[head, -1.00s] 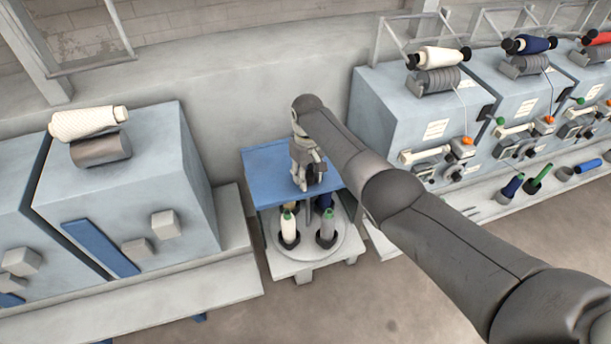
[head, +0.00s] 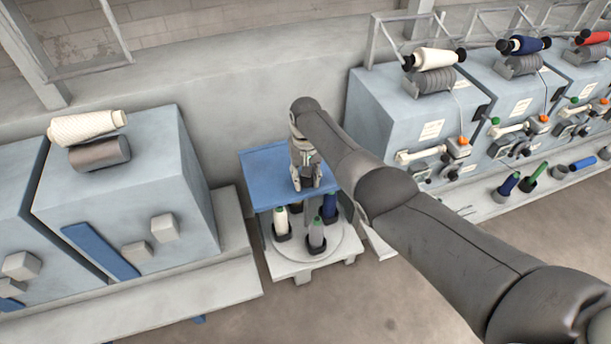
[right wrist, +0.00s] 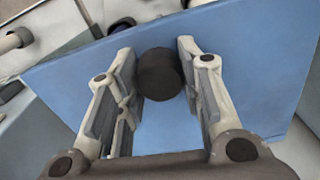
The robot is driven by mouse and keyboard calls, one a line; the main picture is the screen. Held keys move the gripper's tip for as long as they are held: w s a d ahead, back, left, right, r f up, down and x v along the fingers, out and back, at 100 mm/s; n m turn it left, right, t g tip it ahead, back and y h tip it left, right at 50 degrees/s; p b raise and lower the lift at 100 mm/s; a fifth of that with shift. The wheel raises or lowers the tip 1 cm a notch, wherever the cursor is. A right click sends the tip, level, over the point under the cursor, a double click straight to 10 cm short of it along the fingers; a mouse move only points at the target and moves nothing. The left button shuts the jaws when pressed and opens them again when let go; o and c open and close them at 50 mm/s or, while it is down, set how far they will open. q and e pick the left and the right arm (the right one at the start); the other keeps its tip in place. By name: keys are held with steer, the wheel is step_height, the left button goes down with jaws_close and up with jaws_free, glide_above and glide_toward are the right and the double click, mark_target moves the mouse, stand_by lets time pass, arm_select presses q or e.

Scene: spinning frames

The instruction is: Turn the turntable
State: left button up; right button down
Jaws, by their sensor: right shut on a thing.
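The turntable (head: 341,241) is a round pale grey disc on a low stand, beneath a square blue top (head: 262,168). It carries upright bobbins in dark holders: a white one (head: 281,219) at the left, a grey one (head: 317,234) in front and a dark blue one (head: 330,206) at the right. Whatever stands at the back is mostly hidden by the top. My right gripper (head: 304,187) points down over the blue top. In the right wrist view its fingers are shut on a round black knob (right wrist: 160,75) above the blue surface. My left gripper is not in view.
A blue-grey machine (head: 130,190) with a cream yarn cone (head: 88,126) stands at the left. More machines (head: 400,110) with coloured yarn cones line the right, with loose bobbins on their ledge. The floor (head: 350,300) in front of the stand is clear.

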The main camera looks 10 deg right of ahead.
steer(key=shift+m, duration=0.3)
stand_by(0.4)
steer(key=c, duration=1)
jaws_free()
steer(key=shift+o, duration=0.2)
step_height(320, 180, up, 12)
